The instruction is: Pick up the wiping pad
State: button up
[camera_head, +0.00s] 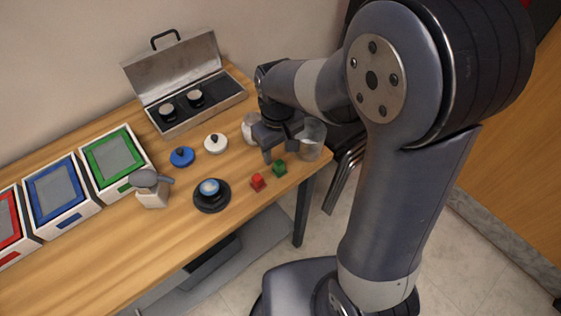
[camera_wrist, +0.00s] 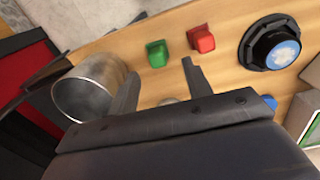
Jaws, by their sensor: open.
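Two round knobbed pieces on the table could be the wiping pad: a blue one (camera_head: 182,157) and a white one (camera_head: 215,143). I cannot tell for certain which is the pad. My gripper (camera_head: 282,143) hangs over the table's right end, to the right of both pieces. In the wrist view my gripper (camera_wrist: 160,69) has its fingers apart with nothing held between them. A blue edge (camera_wrist: 270,102) shows behind the gripper body there, mostly hidden.
A metal cup (camera_head: 311,139) stands close beside my gripper. Green (camera_head: 279,168) and red (camera_head: 258,182) blocks sit near the front edge. A black round base (camera_head: 211,202), a grey-headed tool on a white stand (camera_head: 150,190), framed trays (camera_head: 112,154) and an open case (camera_head: 195,116) lie left.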

aim_at(279, 162)
jog(key=shift+w+d+f+p, duration=0.1)
jog(key=shift+w+f+p, duration=0.1)
jog(key=shift+f, duration=1.5)
jog(key=shift+w+f+p, duration=0.1)
jog(key=shift+f+p, duration=0.1)
jog(key=shift+f, duration=1.5)
grip_shut()
